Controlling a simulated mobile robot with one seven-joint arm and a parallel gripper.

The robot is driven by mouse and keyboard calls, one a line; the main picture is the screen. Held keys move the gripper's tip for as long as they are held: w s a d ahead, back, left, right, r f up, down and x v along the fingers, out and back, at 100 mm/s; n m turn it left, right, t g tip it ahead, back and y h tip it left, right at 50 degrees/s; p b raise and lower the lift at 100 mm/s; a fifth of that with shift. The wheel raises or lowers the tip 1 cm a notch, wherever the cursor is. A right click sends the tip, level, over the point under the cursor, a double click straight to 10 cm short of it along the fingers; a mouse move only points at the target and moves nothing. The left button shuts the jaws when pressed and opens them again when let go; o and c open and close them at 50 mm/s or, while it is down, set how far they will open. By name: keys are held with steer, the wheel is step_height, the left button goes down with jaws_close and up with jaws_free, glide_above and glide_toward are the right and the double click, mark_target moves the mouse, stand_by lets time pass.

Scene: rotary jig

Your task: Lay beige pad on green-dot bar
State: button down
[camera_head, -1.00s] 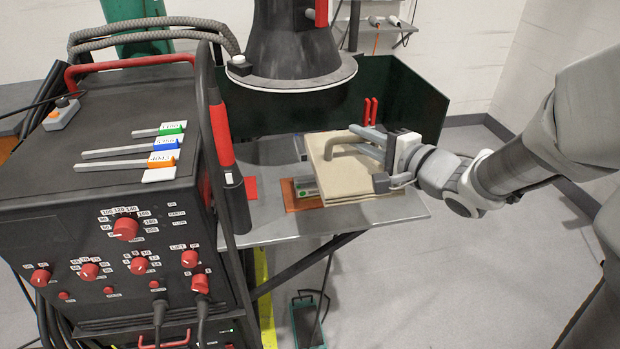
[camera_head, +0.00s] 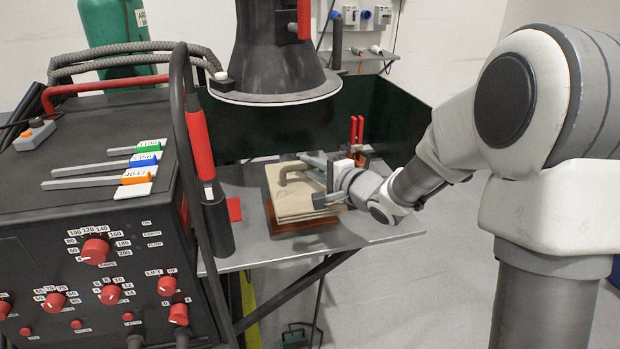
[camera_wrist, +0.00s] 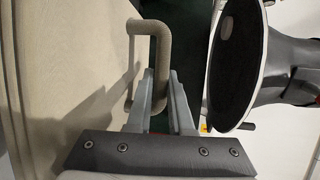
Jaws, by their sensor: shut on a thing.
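My gripper (camera_head: 312,163) is shut on this handle, coming from the right. In the wrist view the fingers (camera_wrist: 160,85) are at the handle (camera_wrist: 157,28), and the pad (camera_wrist: 70,60) fills the left side. The pad lies over a red-brown plate (camera_head: 300,229); I cannot tell whether it touches what is below. The green-dot bar is not visible now, apparently hidden by the pad.
A dark hood (camera_head: 270,60) hangs just above the pad, close to my gripper in the wrist view (camera_wrist: 235,70). A dark green screen (camera_head: 385,115) and red-handled tool (camera_head: 356,130) stand behind. The black machine (camera_head: 90,230) carries green-, blue- and orange-tagged bars at left.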

steer(key=shift+f, duration=0.8)
steer(key=shift+f, duration=0.1)
steer(key=c, duration=0.8)
jaws_free()
steer(key=shift+f, duration=0.1)
steer(key=shift+r, duration=0.2)
steer(key=p+v, duration=0.3)
steer(key=v, duration=0.9)
steer(key=shift+d+f, duration=0.1)
